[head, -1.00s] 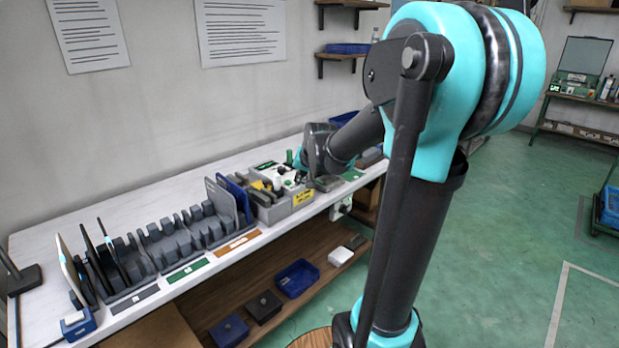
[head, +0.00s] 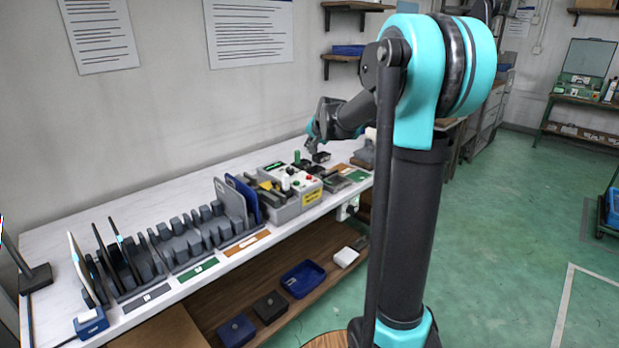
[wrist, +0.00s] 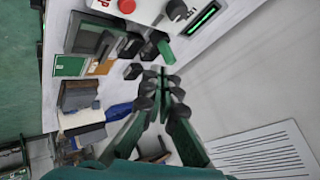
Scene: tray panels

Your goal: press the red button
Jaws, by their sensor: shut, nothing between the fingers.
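The red button (head: 309,178) is a small round cap on top of the grey control box (head: 312,197), toward its right end in the head view. It also shows at the top edge of the wrist view (wrist: 127,5), partly cut off by the frame. My gripper (wrist: 163,82) is shut with nothing between its fingers. In the head view my gripper (head: 312,149) is above the bench, beyond the box and apart from the button. I cannot tell whether the button is pressed in.
A green post (head: 297,157) and a black block (head: 321,157) stand near my gripper. The box also carries a black knob (wrist: 177,10) and a lit green display (wrist: 203,18). Racks with upright panels (head: 228,204) fill the bench at left.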

